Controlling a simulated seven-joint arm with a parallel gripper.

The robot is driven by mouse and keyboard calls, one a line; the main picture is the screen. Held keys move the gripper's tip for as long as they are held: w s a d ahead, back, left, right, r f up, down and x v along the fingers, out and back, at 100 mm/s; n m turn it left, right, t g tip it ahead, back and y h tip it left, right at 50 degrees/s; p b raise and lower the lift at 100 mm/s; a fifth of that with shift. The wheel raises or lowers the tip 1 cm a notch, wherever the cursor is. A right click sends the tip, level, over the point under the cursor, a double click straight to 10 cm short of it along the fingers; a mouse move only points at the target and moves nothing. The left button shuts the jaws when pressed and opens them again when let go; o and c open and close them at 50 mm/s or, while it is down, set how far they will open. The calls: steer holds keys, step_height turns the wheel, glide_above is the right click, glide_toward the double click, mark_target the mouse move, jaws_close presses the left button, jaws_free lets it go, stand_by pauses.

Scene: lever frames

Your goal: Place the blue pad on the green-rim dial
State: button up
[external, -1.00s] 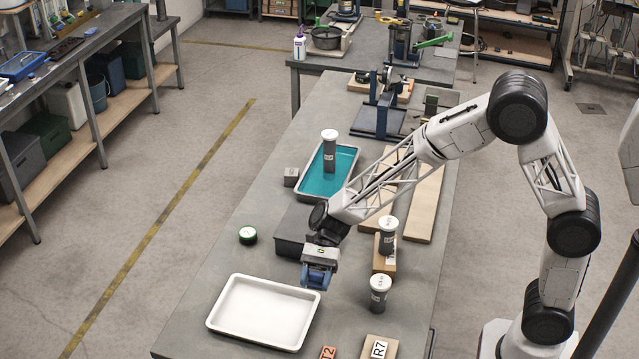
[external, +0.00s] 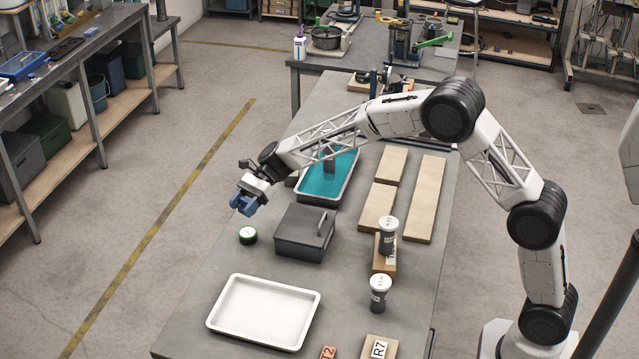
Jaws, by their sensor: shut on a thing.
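The green-rim dial (external: 248,236) is a small round disc with a pale face and a green and dark rim. It lies on the grey bench near its left edge, left of a dark box. My gripper (external: 244,206) is above the bench's left edge, higher than the dial and a little behind it in the picture. It is shut on the blue pad, which is hard to tell apart from the blue fingers at this size. The dial's top is uncovered, and the gripper is apart from it.
A dark lidded box (external: 304,232) with a handle stands right of the dial. A white tray (external: 263,312) is in front. A teal-filled tray (external: 327,180) with a dark cylinder is behind. White-capped canisters (external: 380,294) and wooden boards (external: 425,198) stand to the right.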

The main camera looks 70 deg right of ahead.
steer(key=shift+w+d+r+t, duration=0.1)
steer(key=shift+w+d+t, duration=0.2)
steer(key=shift+w+d, duration=0.65)
glide_above(244, 234)
steer(key=shift+a+f, duration=0.1)
steer(key=shift+f, duration=3.05)
steer(key=shift+f, duration=1.85)
steer(key=shift+f, duration=0.1)
steer(key=o, duration=0.9)
